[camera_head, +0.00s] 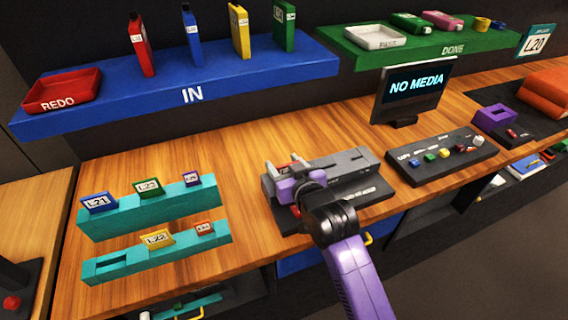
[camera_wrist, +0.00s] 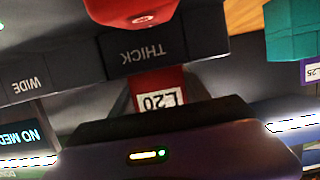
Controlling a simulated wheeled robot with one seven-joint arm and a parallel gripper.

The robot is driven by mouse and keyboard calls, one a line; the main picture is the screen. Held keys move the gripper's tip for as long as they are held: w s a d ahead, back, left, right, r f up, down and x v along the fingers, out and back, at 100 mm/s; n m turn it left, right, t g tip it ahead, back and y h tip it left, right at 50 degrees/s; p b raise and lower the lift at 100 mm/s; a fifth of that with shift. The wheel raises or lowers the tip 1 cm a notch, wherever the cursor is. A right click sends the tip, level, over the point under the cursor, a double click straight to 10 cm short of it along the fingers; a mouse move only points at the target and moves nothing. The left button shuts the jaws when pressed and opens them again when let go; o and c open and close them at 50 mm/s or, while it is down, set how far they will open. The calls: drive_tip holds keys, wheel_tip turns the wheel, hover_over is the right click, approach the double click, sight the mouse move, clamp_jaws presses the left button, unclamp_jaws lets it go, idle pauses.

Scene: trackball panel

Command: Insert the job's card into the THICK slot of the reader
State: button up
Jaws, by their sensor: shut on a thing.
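My purple gripper (camera_head: 297,188) is at the front left of the grey reader (camera_head: 352,160). It is shut on a red card (camera_wrist: 158,101) labelled L20, which shows upside down in the wrist view between the dark jaws (camera_wrist: 158,122) and the reader. The THICK label (camera_wrist: 148,52) on the reader is right in front of the card, with the WIDE label (camera_wrist: 28,86) to the left. The slot opening is hidden, so I cannot tell how far the card is in. The screen (camera_head: 414,88) reads NO MEDIA. The job sign (camera_head: 536,42) reads L20.
Teal racks (camera_head: 155,262) with several labelled cards stand left of the reader. A button panel (camera_head: 442,158) sits to its right. The blue IN shelf (camera_head: 130,103) and green DONE shelf (camera_head: 478,46) are behind. Bare wood lies between racks and reader.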

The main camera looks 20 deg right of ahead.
drive_tip(key=shift+f+b, duration=0.3)
drive_tip(key=shift+f, duration=0.2)
drive_tip(key=shift+f, duration=0.15)
drive_tip(key=o, duration=1.3)
drive_tip(key=shift+o, duration=1)
drive_tip(key=shift+f, duration=0.1)
drive_tip(key=shift+s+f, duration=0.1)
drive_tip(key=v, duration=0.7)
drive_tip(key=shift+s+r+b, duration=0.25)
drive_tip(key=shift+r+b, duration=0.15)
drive_tip(key=shift+r, duration=0.15)
drive_tip(key=shift+r, duration=0.15)
